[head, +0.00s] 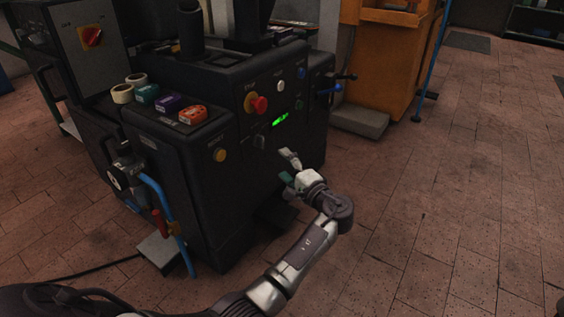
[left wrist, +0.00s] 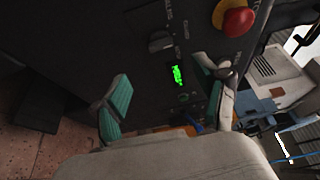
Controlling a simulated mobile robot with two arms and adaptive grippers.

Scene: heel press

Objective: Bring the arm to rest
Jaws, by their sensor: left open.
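My left arm reaches in from the bottom of the head view. Its left gripper (head: 287,166) is open and empty, close to the front panel of the black heel press (head: 180,180). In the left wrist view the two green-padded fingers of the left gripper (left wrist: 170,98) stand wide apart. Between and beyond them are the green lit display (left wrist: 178,75), a black knob (left wrist: 160,42) and a red button (left wrist: 238,20). I cannot tell the exact gap to the panel. My right gripper is in neither view.
Tape rolls and coloured blocks (head: 192,114) lie on the press top. A blue hose (head: 160,195) and a pedal (head: 160,250) are at its left. An orange cabinet (head: 390,65) stands behind, with a grey step (head: 360,120). The tiled floor (head: 450,200) at right is clear.

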